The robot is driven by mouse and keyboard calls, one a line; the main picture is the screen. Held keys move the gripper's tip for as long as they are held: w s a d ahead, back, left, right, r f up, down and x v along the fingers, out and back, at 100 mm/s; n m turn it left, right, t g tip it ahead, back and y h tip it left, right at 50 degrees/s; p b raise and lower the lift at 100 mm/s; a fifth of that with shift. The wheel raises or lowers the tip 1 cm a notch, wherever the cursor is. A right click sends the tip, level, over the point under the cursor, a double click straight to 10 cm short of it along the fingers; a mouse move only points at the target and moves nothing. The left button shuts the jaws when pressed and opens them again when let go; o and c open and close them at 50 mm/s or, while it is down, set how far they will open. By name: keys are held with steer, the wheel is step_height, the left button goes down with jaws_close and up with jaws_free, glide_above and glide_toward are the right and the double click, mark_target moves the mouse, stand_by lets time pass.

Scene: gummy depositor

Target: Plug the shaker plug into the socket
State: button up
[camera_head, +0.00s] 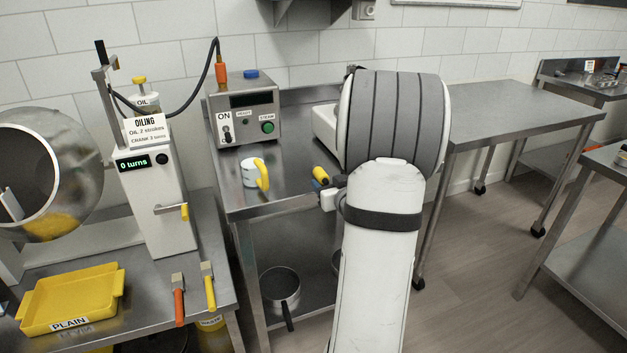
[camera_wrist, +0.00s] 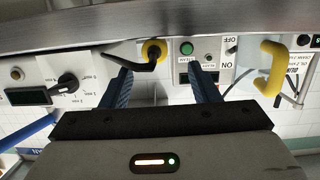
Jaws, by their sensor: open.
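A yellow plug-like piece with a black end (camera_wrist: 153,52) shows in the wrist view, beyond and between my fingertips; I take it for the shaker plug. The yellow piece (camera_head: 320,174) also shows in the head view, on or just above the steel table beside my arm. My gripper (camera_wrist: 160,69) is open, its two blue fingers apart with nothing clasped between them. In the head view it (camera_head: 326,182) is mostly hidden by my arm. A small grey box (camera_head: 364,9) on the back wall may be the socket; its face is too small to tell.
A steel control box (camera_head: 243,110) with a green button stands at the back left of the table. A white mug with yellow handle (camera_head: 255,173) is left of my gripper. A white unit with dial and display (camera_wrist: 45,92) is close by. The steel table right of my arm (camera_head: 500,110) is clear.

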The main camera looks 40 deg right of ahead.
mark_target(325, 178)
steer(key=shift+s+d+f, duration=0.15)
steer(key=shift+d+f, duration=0.2)
steer(key=shift+d, duration=0.1)
steer(key=shift+w+d+t, duration=0.1)
steer(key=shift+w+t, duration=0.1)
steer(key=shift+t, duration=0.1)
steer(key=x, duration=0.7)
steer(key=shift+w+f, duration=0.1)
steer(key=shift+w, duration=0.1)
steer(key=c, duration=1.1)
